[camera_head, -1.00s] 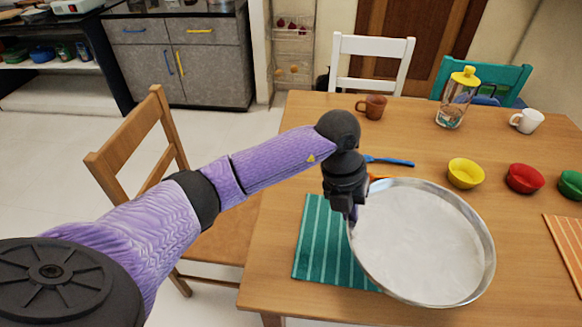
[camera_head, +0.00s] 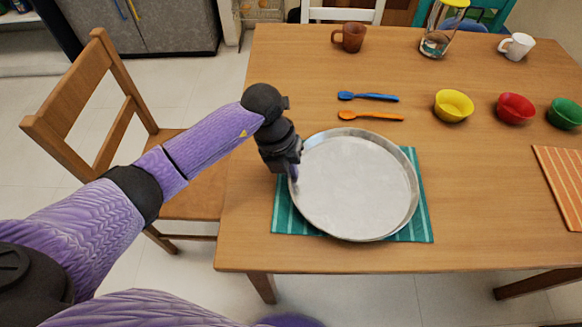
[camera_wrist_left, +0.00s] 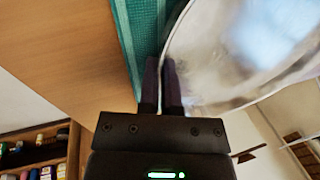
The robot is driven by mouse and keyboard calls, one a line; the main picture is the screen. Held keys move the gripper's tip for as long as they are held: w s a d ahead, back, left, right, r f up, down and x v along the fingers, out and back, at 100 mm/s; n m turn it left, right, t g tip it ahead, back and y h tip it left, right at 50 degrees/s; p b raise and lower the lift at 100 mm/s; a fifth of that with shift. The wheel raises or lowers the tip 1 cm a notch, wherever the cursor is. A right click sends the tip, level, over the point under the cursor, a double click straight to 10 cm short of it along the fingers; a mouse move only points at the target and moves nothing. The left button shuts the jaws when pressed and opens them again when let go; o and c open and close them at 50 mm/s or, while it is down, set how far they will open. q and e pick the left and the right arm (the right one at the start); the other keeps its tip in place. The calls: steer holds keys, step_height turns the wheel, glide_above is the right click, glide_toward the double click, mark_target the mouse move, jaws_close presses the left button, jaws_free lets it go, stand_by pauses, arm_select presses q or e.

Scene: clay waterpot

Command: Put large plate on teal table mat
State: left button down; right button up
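The large plate (camera_head: 355,187) is a round, shallow metal dish with a raised rim. In the head view it lies over the middle of the teal table mat (camera_head: 424,226), and its back rim reaches a little past the mat's back edge. I cannot tell whether it touches the mat. The mat's striped sides and front corners show around it. My left gripper (camera_head: 293,177) is at the plate's left rim. In the left wrist view, the fingers (camera_wrist_left: 162,88) are close together on the plate's rim (camera_wrist_left: 205,75), beside the mat (camera_wrist_left: 141,35). My right gripper is not in view.
Blue (camera_head: 370,97) and orange (camera_head: 372,116) cutlery lie behind the plate. Yellow (camera_head: 453,106), red (camera_head: 516,109) and green (camera_head: 565,113) bowls stand to the right. A brown mug (camera_head: 349,37) is at the back. An orange mat (camera_head: 562,184) lies at the right. A wooden chair (camera_head: 110,120) stands left.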

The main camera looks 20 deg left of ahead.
arm_select(q)
steer(key=shift+f, duration=0.1)
steer(key=c, duration=1)
jaws_free()
steer(key=shift+c, duration=0.2)
steer(key=shift+o, duration=1.1)
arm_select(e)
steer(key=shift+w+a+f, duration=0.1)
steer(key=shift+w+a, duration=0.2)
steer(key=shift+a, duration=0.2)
arm_select(q)
steer(key=shift+r, duration=0.4)
steer(key=p+v, duration=0.4)
steer(key=v, duration=0.7)
steer(key=shift+r, duration=0.3)
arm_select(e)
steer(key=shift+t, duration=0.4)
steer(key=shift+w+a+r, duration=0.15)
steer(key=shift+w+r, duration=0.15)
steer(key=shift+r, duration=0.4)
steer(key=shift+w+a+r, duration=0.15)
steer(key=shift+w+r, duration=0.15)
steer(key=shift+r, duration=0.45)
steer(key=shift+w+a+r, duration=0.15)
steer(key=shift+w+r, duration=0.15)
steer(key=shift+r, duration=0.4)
